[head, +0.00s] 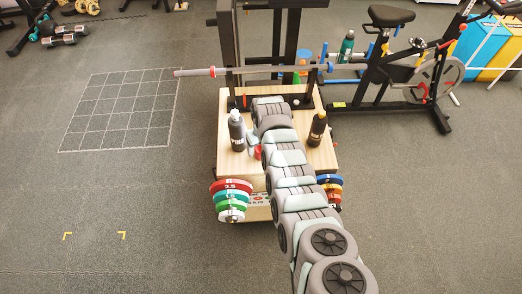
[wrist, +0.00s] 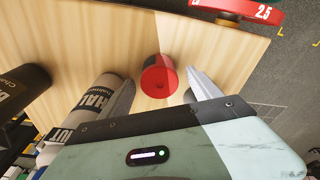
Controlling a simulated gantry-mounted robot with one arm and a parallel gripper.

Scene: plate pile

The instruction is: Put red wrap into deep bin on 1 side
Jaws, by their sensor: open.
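The red wrap (wrist: 159,76), a short red roll, rests on the light wooden table top (wrist: 215,45) in the wrist view. My gripper (wrist: 161,80) is open, with one pale finger on each side of the roll and visible gaps between. I cannot tell whether the fingertips are low enough to surround it. In the head view a small bit of the red wrap (head: 257,152) shows beside my arm; the arm hides most of the gripper. I cannot make out the deep bin clearly in either view.
A grey-labelled chalk bottle (wrist: 98,100) stands close to my left finger, with a dark bottle (wrist: 22,88) farther left. Colored weight plates (head: 231,198) hang at the table's left side. A barbell (head: 200,71) on a black rack crosses the back.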

